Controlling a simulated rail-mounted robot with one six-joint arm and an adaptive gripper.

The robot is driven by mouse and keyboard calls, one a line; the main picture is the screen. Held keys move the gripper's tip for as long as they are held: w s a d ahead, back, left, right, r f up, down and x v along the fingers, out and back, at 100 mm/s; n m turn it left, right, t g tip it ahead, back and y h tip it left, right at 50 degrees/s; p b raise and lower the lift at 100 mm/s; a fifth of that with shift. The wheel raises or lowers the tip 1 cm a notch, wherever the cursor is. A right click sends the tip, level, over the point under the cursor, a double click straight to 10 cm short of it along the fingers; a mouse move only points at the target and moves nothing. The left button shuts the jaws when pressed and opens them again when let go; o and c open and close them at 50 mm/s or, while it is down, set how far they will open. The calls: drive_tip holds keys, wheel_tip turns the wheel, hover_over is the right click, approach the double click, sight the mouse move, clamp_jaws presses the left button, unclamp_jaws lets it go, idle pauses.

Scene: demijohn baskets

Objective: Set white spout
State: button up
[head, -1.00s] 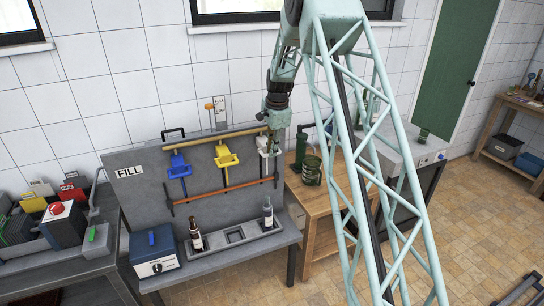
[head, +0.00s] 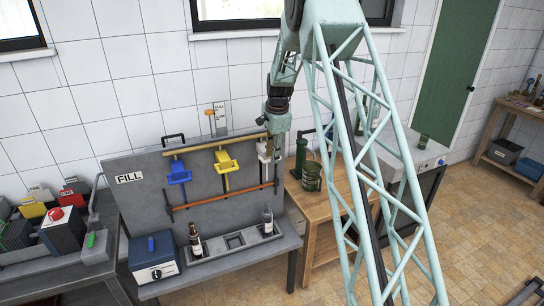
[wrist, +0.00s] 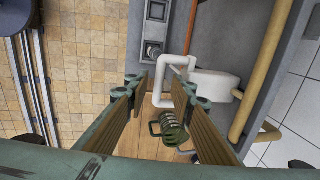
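The white spout (head: 264,151) hangs at the right end of the grey filling panel (head: 150,207), beside the yellow and blue ones. In the wrist view, the white spout's body (wrist: 213,84) and its looped white handle (wrist: 164,97) show just beyond my fingertips. My gripper (head: 276,158) points down close to the white spout and partly covers it in the head view. In the wrist view, my gripper (wrist: 165,88) is open, with the white loop showing between its two fingers. I cannot tell whether either finger touches it.
The yellow spout (head: 226,161) and blue spout (head: 179,171) hang to the left. A dark bottle (head: 195,241) and a clear bottle (head: 267,220) stand in the outer slots of the grey rack (head: 214,253).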

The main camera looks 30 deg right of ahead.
wheel_tip(320, 180, up, 12)
drive_tip(key=s, duration=0.2)
drive_tip(key=shift+s+f, duration=0.15)
drive_tip(key=shift+f, duration=0.1)
idle(0.4)
idle(0.4)
drive_tip(key=s+a+r+n+b, duration=0.25)
drive_tip(key=s+a+r, duration=0.3)
drive_tip(key=s, duration=0.35)
drive_tip(key=s+a+r+n+b, duration=0.2)
drive_tip(key=s+a+r+n, duration=0.2)
drive_tip(key=s+a, duration=0.45)
drive_tip(key=s+a+r+n+b, duration=0.25)
drive_tip(key=s+a+r, duration=0.2)
drive_tip(key=s, duration=0.65)
drive_tip(key=s+a+f+n+b, duration=0.2)
drive_tip(key=s+n, duration=0.1)
drive_tip(key=s, duration=0.8)
drive_tip(key=s+a+f+n+t+b, duration=0.1)
drive_tip(key=s+a+f+n+b, duration=0.1)
drive_tip(key=s, duration=1)
drive_tip(key=s+a+f+n+b, duration=0.2)
drive_tip(key=s+a+f+n, duration=0.2)
drive_tip(key=s, duration=0.7)
drive_tip(key=shift+s+f+n+t, duration=0.2)
drive_tip(key=shift+s+n+t, duration=0.1)
drive_tip(key=shift+s+t, duration=0.1)
